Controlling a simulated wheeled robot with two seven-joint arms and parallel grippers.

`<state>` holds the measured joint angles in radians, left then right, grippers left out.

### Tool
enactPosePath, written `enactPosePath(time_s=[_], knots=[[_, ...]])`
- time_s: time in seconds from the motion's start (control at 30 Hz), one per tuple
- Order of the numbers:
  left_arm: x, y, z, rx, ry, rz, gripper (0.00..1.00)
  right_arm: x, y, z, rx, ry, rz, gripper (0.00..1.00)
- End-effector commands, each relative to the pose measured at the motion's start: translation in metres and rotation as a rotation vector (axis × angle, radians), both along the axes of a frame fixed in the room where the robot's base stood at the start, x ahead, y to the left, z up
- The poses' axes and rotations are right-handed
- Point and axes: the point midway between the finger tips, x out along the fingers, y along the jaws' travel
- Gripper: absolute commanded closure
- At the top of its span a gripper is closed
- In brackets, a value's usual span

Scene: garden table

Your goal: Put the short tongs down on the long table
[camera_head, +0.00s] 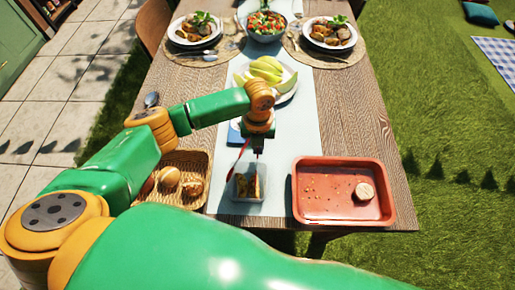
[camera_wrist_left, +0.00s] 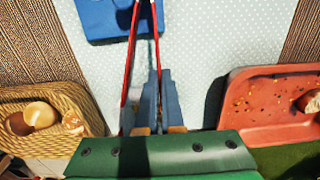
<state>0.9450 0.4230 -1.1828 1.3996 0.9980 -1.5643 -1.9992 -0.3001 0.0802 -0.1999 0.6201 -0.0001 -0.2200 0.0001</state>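The short tongs show as two thin red arms (camera_wrist_left: 129,75) in the left wrist view, spread slightly apart. In the head view a thin red piece of them (camera_head: 238,156) shows beside my left gripper (camera_head: 258,150). In the left wrist view my left gripper (camera_wrist_left: 160,100) has its fingers close together, with one red arm of the tongs running between them. The tongs appear held above the long table (camera_head: 352,115). The tongs' far ends leave the top of the wrist view. My right gripper is not in view.
A clear container (camera_head: 238,191) with food stands below my gripper. A basket (camera_head: 201,158) of bread is left and a red tray (camera_head: 330,213) right. A blue flat item (camera_head: 234,138) lies behind, near a plate of melon slices (camera_head: 265,70). Bare wood shows at right.

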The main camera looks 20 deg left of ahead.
Motion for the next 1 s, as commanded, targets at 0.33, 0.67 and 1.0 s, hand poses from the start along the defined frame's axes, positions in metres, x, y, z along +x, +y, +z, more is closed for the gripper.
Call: enactPosePath(time_s=[0.33, 0.67, 1.0], knots=[[0.001, 0.000, 0.011, -0.001, -0.003, -0.001, 1.00, 0.000, 0.000, -0.003, 0.000, 0.000, 0.000, 0.64], [-0.047, -0.014, 0.093, -0.002, -0.007, -0.008, 1.00, 0.000, 0.000, -0.001, 0.001, 0.000, 0.000, 0.64], [-0.126, -0.037, 0.128, -0.001, -0.002, -0.005, 1.00, 0.000, 0.001, 0.004, 0.001, 0.000, 0.000, 0.64]])
